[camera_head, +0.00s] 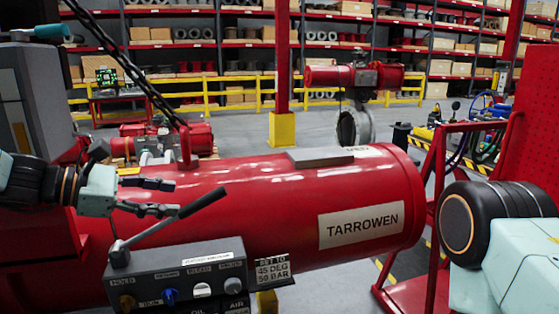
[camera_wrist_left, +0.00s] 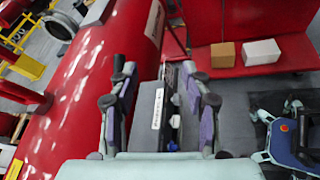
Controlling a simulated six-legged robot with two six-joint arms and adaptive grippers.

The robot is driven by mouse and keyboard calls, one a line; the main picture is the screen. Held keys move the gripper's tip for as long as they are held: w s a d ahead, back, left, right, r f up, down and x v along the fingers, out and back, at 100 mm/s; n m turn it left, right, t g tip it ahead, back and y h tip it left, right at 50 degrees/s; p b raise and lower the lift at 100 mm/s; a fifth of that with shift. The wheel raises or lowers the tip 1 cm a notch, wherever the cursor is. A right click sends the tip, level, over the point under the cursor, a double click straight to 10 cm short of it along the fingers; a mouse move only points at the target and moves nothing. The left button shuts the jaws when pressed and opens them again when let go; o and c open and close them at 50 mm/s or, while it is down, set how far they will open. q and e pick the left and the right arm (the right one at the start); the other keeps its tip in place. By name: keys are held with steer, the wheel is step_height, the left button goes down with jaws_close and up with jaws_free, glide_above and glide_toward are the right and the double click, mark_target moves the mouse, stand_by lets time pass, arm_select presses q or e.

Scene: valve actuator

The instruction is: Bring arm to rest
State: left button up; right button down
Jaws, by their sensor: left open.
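My left gripper (camera_head: 174,197) comes in from the left in the head view. Its two fingers are apart with nothing between them. It is in front of the big red cylinder (camera_head: 280,195) marked TARROWEN and above the grey control box (camera_head: 175,275). A lever with a black handle (camera_head: 196,202) rises from the box's left end, just right of the fingertips in the picture. In the left wrist view the open fingers (camera_wrist_left: 157,78) frame the control box (camera_wrist_left: 146,115) beyond them. My right arm shows at the right edge of the head view; its gripper is out of frame.
A sign reading 45 DEG 50 BAR (camera_head: 272,269) is beside the box. A red frame (camera_head: 437,215) stands right of the cylinder. A chain (camera_head: 125,62) hangs to the cylinder's top. The wrist view shows a red bench (camera_wrist_left: 265,62) with two small boxes.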

arm_select(q)
steer(key=s+a+f+m+g+y+b, duration=0.1)
steer(key=s+a+f+m+y+b, duration=0.2)
steer(key=f, duration=0.8)
steer(key=s+a+f+m+g+y+b, duration=0.1)
steer(key=s+f+m+y, duration=0.3)
steer(key=f, duration=0.6)
steer(key=s+a+f+m+y+b, duration=0.2)
steer(key=s+f+m+y, duration=0.15)
steer(key=f, duration=0.75)
steer(key=s+d+f+m+g+b, duration=0.1)
steer(key=s+f+m+b, duration=0.2)
steer(key=s+f, duration=0.5)
steer(key=s+d+f+m+g+y+b, duration=0.1)
steer(key=s+d+f+m+g+b, duration=0.1)
steer(key=s+f, duration=0.7)
steer(key=s+d+f+m+g+b, duration=0.2)
steer(key=s+f+m+b, duration=0.2)
steer(key=s+f, duration=0.4)
steer(key=shift+s+d+f+b, duration=0.15)
steer(key=shift+s+b, duration=0.75)
steer(key=shift+s, duration=0.1)
steer(key=shift+w, duration=0.1)
